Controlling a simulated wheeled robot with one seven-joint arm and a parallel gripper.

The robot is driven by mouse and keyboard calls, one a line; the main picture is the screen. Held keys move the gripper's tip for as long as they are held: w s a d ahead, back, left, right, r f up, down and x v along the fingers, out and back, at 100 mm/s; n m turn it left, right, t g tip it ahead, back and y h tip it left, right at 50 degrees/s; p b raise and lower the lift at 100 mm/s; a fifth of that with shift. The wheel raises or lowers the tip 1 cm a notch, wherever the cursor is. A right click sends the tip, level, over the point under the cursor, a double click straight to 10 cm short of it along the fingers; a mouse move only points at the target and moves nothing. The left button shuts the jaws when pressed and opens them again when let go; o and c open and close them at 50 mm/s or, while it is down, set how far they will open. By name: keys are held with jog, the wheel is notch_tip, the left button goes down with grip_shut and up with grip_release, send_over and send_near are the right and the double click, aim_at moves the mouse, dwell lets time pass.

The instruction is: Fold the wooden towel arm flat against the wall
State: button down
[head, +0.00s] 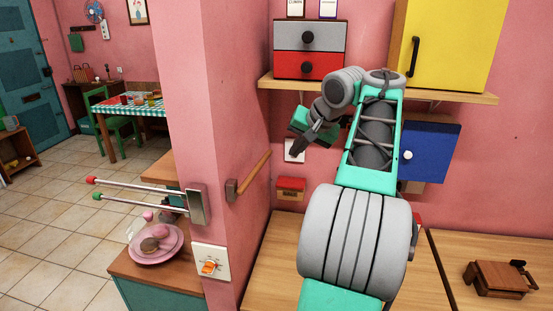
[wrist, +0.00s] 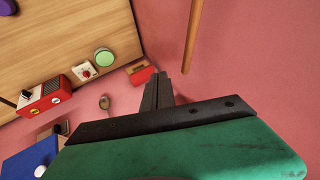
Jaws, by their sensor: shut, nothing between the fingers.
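The wooden towel arm (head: 253,173) is a light brown rod on a small dark bracket (head: 231,190) at the pink pillar. From the bracket it slants up and right in the head view; I cannot tell its exact gap from the wall. My gripper (head: 296,146) is shut and empty, right of the rod's free end and a little above it. In the wrist view the rod (wrist: 193,35) comes down from the top edge. Its end lies just beyond and right of my dark fingertips (wrist: 158,78), with no contact visible. The bracket is out of that view.
Metal rods (head: 140,192) with red and green tips stick out left from the pillar, above a switch (head: 210,264). A shelf (head: 450,95) with drawers (head: 309,50) and a yellow cabinet (head: 447,45) is above my arm. A blue cabinet (head: 430,150) hangs at right; a small red box (head: 290,188) is below my gripper.

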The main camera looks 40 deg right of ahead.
jog(key=w+a+f, duration=0.1)
jog(key=w+f, duration=0.2)
jog(key=w, duration=0.3)
jog(key=shift+a+f+b, duration=0.25)
jog(key=shift+a+b, duration=0.05)
jog(key=shift+a, duration=0.1)
